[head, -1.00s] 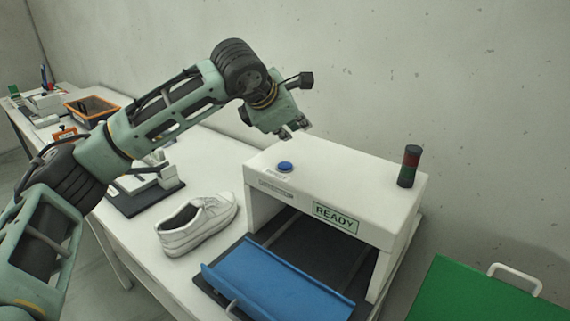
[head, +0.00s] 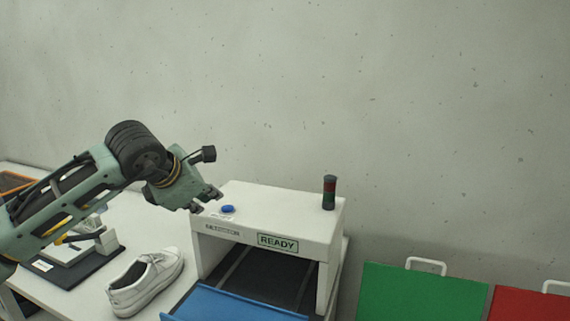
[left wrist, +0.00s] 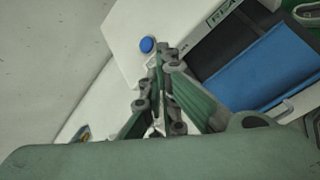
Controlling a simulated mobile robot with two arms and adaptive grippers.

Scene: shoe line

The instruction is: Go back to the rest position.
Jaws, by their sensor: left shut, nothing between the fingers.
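My left gripper (head: 208,200) is shut and empty. In the head view it appears beside the left end of the white machine's top, near the blue button (head: 227,209). In the left wrist view its fingers (left wrist: 163,95) are together, and the blue button (left wrist: 147,45) shows beyond them. The white machine (head: 325,213) has a sign reading READY and a dark opening below it. A white shoe (head: 146,283) sits on the table, left of the machine. My right gripper is in neither view.
A blue flap (head: 235,304) lies in front of the machine's opening. A stack light (head: 329,192) stands on its top. Green (head: 420,296) and red (head: 528,305) panels with white handles are at the right. A dark-based fixture (head: 75,262) stands left of the shoe.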

